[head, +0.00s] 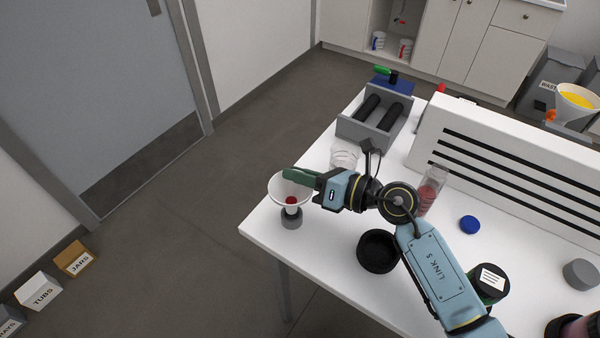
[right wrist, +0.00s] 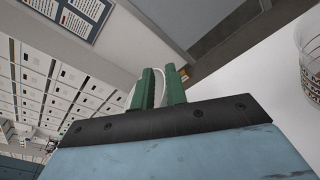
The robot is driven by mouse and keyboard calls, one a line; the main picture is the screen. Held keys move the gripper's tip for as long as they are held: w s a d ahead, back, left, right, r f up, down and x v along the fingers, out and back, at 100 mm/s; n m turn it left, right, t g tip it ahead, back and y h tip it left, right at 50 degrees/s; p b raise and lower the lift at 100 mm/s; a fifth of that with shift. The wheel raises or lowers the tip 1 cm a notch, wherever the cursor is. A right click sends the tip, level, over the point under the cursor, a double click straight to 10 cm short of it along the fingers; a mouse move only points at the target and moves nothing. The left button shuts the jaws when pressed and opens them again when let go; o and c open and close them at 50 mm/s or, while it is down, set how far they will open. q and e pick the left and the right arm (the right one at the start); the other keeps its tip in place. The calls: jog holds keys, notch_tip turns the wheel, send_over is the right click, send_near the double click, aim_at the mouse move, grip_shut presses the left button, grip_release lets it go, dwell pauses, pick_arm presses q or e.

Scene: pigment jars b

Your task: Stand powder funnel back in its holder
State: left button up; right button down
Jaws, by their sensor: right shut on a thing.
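The powder funnel (head: 277,187) is white with red powder showing inside. It is upright near the table's left corner. A small grey round holder (head: 291,221) is directly below its spout on the white table. I cannot tell whether the spout is inside the holder or just above it. My right gripper (head: 288,174) reaches in from the right and its green fingers are shut on the funnel's rim. The right wrist view shows the green fingers (right wrist: 160,88), with part of the funnel's white rim (right wrist: 171,78) behind them. My left gripper is in neither view.
A clear jar (head: 344,157) stands just behind my gripper. A black round bowl (head: 378,251) and a clear jar of red powder (head: 432,193) are near my arm. A grey roller stand (head: 366,133) and a white slotted box (head: 520,165) are farther back. The table's left edge is close.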

aim_at(300, 187)
jog(key=shift+p, duration=0.35)
dwell(0.7)
jog(key=shift+f+b, duration=1.45)
jog(key=shift+f, duration=0.5)
jog(key=c, duration=1.3)
grip_release()
jog(key=shift+c, duration=0.2)
notch_tip(300, 187, up, 10)
jog(key=p, duration=1)
